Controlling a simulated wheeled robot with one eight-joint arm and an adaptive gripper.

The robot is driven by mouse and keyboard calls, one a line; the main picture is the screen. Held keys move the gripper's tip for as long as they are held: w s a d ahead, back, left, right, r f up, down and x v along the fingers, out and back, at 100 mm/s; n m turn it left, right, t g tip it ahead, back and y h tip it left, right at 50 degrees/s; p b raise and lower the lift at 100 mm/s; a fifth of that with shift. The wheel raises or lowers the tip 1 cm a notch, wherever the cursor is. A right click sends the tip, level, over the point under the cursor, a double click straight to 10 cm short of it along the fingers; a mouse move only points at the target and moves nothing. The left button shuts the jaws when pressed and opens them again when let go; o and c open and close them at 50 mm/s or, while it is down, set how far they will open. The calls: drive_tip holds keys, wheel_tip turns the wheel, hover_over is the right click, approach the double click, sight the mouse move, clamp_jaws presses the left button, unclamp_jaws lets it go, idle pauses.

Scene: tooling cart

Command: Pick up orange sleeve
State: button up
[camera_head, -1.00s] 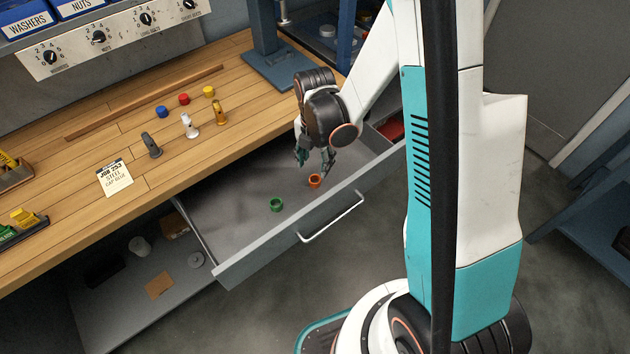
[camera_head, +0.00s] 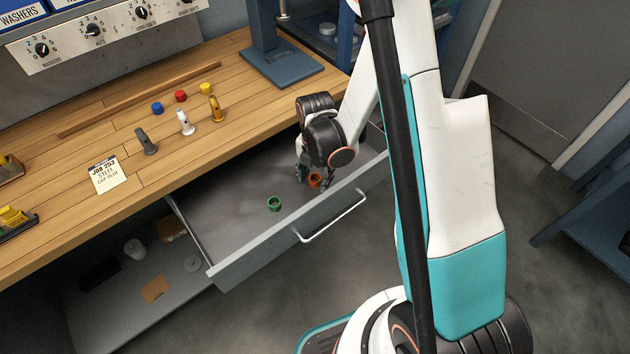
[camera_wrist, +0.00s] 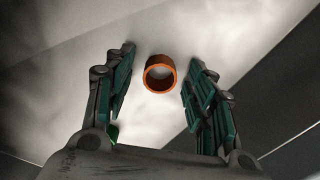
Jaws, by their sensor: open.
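The orange sleeve (camera_head: 315,180) is a short open ring standing in the open drawer (camera_head: 232,222). In the wrist view the orange sleeve (camera_wrist: 160,74) lies between the tips of my two green-padded fingers, with a gap on each side. My gripper (camera_head: 314,176) is open and reaches down into the drawer at the sleeve, and it also shows in the wrist view (camera_wrist: 160,80). Neither finger visibly touches the sleeve. In the head view the fingers and wrist partly hide the space around the sleeve.
A green sleeve (camera_head: 274,203) stands in the drawer to the left, and a bit of green shows beside my left finger in the wrist view. The drawer's front wall and handle (camera_head: 335,216) are close. The wooden bench (camera_head: 110,215) overhangs behind, bearing small caps and figures.

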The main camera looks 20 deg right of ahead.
drive_tip(key=c, duration=0.8)
drive_tip(key=shift+o, duration=0.2)
drive_tip(key=shift+r, duration=0.15)
